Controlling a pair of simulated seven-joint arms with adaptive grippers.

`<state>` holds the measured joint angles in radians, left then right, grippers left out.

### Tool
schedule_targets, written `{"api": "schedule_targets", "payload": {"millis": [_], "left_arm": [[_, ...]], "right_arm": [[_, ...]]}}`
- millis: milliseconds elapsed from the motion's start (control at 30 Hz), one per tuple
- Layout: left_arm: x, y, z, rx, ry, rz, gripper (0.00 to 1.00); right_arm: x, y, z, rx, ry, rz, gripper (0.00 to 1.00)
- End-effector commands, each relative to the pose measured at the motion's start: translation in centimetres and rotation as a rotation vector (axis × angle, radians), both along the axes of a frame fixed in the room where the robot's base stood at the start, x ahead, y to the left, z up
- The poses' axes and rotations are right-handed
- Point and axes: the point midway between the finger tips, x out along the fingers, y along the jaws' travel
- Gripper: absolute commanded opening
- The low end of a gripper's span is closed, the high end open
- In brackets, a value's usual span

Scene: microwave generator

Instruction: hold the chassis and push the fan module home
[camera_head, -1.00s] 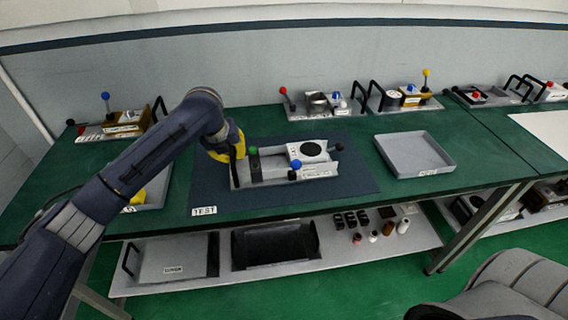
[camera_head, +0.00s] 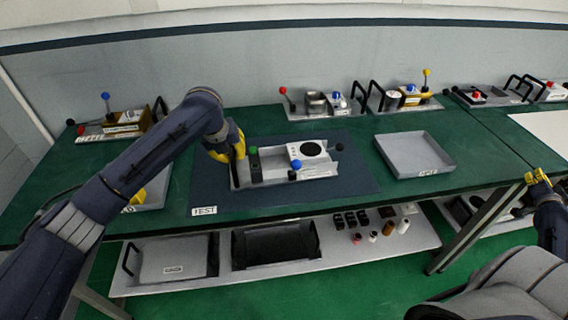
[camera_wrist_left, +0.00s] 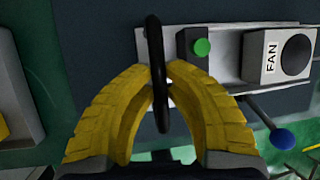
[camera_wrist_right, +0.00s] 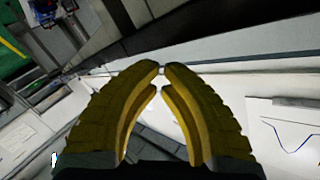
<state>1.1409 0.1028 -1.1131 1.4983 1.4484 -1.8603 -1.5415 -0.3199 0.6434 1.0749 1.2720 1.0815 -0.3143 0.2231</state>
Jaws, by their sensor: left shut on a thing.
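The chassis (camera_head: 270,176) is a grey metal frame on the dark mat, with a black handle (camera_wrist_left: 158,100) at its left end. My left gripper (camera_head: 238,152) is shut on that handle; its yellow fingers (camera_wrist_left: 160,72) close around it in the left wrist view. The fan module (camera_head: 308,151), a white block with a black round face, sits in the right part of the chassis. Its label FAN shows in the left wrist view (camera_wrist_left: 272,58). Whether it is fully seated cannot be told. My right gripper (camera_head: 537,175) is at the right, far from the chassis, fingertips together and empty.
A green knob (camera_head: 253,151) and a blue-balled lever (camera_head: 294,164) stand on the chassis. An empty grey tray (camera_head: 428,170) lies to the right on the green bench (camera_head: 350,125). Other units line the back. A lower shelf (camera_head: 345,258) holds parts.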

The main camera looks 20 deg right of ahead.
Motion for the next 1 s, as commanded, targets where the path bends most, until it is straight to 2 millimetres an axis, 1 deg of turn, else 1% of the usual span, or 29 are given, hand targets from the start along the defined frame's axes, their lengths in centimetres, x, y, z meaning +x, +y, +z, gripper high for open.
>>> {"api": "schedule_targets", "payload": {"millis": [33, 267, 300, 367, 400, 467, 500, 567, 600, 667, 700, 767, 800, 867, 900, 967, 1000], "left_arm": [[0.0, 0.1, -0.2, 0.002, 0.002, 0.001, 0.00], [0.0, 0.1, -0.2, 0.003, 0.002, 0.002, 0.00], [0.0, 0.1, -0.2, 0.003, 0.002, 0.002, 0.00], [0.0, 0.1, -0.2, 0.003, 0.002, 0.002, 0.00], [0.0, 0.1, -0.2, 0.003, 0.002, 0.002, 0.00], [0.0, 0.1, -0.2, 0.003, 0.002, 0.002, 0.00], [0.0, 0.1, -0.2, 0.003, 0.002, 0.002, 0.00], [0.0, 0.1, -0.2, 0.003, 0.002, 0.002, 0.00], [0.0, 0.1, -0.2, 0.003, 0.002, 0.002, 0.00], [0.0, 0.1, -0.2, 0.003, 0.002, 0.002, 0.00], [0.0, 0.1, -0.2, 0.003, 0.002, 0.002, 0.00], [0.0, 0.1, -0.2, 0.003, 0.002, 0.002, 0.00], [0.0, 0.1, -0.2, 0.003, 0.003, 0.001, 0.00], [0.0, 0.1, -0.2, 0.003, 0.003, 0.001, 0.00], [0.0, 0.1, -0.2, 0.003, 0.003, 0.001, 0.00], [0.0, 0.1, -0.2, 0.003, 0.003, 0.001, 0.00], [0.0, 0.1, -0.2, 0.003, 0.003, 0.001, 0.00]], "right_arm": [[1.0, -0.7, 2.1, -0.033, -0.029, -0.008, 0.00], [4.1, -2.9, 10.9, -0.182, -0.143, -0.048, 0.00], [4.6, -3.1, 12.4, -0.208, -0.164, -0.055, 0.00], [5.3, -3.4, 14.8, -0.250, -0.194, -0.064, 0.00], [5.8, -3.6, 16.4, -0.279, -0.213, -0.069, 0.00], [6.6, -3.6, 18.8, -0.324, -0.241, -0.076, 0.00], [7.1, -3.6, 20.4, -0.357, -0.261, -0.079, 0.00], [8.0, -3.4, 22.7, -0.405, -0.289, -0.081, 0.00], [8.7, -3.2, 24.2, -0.439, -0.306, -0.080, 0.00], [9.8, -2.7, 26.3, -0.491, -0.328, -0.074, 0.00], [10.6, -2.2, 27.6, -0.528, -0.343, -0.067, 0.00], [12.0, -1.2, 29.5, -0.585, -0.362, -0.052, 0.00], [13.0, -0.5, 30.6, -0.621, -0.372, -0.037, 0.00], [14.6, 0.8, 32.0, -0.677, -0.386, -0.009, 0.00], [15.7, 1.8, 32.9, -0.712, -0.396, 0.012, 0.00], [17.4, 3.3, 34.0, -0.764, -0.408, 0.047, 0.00], [18.5, 4.4, 34.6, -0.797, -0.414, 0.073, 0.00]]}}
